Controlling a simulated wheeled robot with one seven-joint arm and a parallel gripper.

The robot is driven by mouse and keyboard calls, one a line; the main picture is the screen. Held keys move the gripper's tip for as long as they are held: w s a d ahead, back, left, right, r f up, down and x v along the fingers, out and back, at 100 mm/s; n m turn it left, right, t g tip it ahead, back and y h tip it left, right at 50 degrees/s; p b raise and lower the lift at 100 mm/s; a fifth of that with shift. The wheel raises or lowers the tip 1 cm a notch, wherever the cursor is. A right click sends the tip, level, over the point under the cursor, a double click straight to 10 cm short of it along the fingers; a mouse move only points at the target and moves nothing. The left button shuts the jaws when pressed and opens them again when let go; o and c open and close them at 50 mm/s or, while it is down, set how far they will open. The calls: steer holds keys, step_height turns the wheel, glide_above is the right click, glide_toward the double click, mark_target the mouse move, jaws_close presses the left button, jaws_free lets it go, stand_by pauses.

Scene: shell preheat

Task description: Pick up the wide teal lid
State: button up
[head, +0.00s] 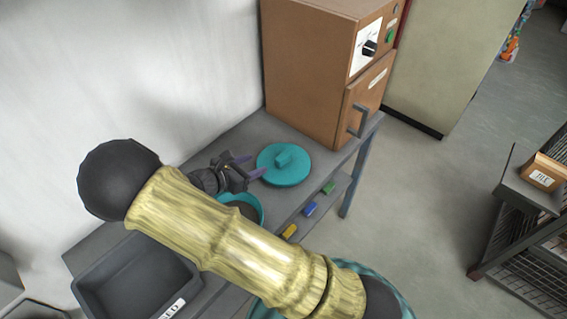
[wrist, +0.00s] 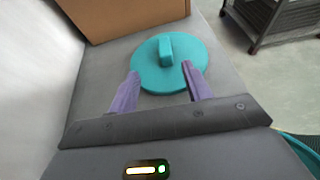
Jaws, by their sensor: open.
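The wide teal lid (head: 284,170) is a flat round disc with a block-shaped handle on top. It lies on the grey bench in front of the brown oven. In the wrist view the lid (wrist: 188,77) is straight ahead, with its handle upright near the middle. My gripper (head: 257,167) is open and empty at the lid's left side. In the wrist view the purple fingers of my gripper (wrist: 160,82) reach to the lid's near edge, one on each side. I cannot tell whether they touch it. The handle is beyond the fingertips.
A teal pot (head: 259,204) stands beside the lid, partly hidden by my arm. A brown oven (head: 308,75) stands behind the lid. A dark grey bin (head: 137,282) is at the bench's near left. Small yellow, blue (head: 310,209) and green blocks lie on a lower shelf.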

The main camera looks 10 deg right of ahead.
mark_target(286, 154)
steer(key=p+x, duration=0.1)
steer(key=x, duration=0.9)
steer(key=shift+w+d+f, duration=0.15)
steer(key=shift+f, duration=0.05)
steer(key=shift+d+p, duration=0.1)
steer(key=shift+p, duration=0.2)
steer(key=x, duration=0.1)
steer(key=p+x, duration=0.1)
steer(key=x, duration=0.2)
steer(key=shift+s+d, duration=0.2)
steer(key=shift+s, duration=0.05)
steer(key=shift+w+d+f+p, duration=0.25)
steer(key=shift+d+f+p, duration=0.05)
steer(key=shift+d+f, duration=0.05)
steer(key=shift+c, duration=0.4)
jaws_close()
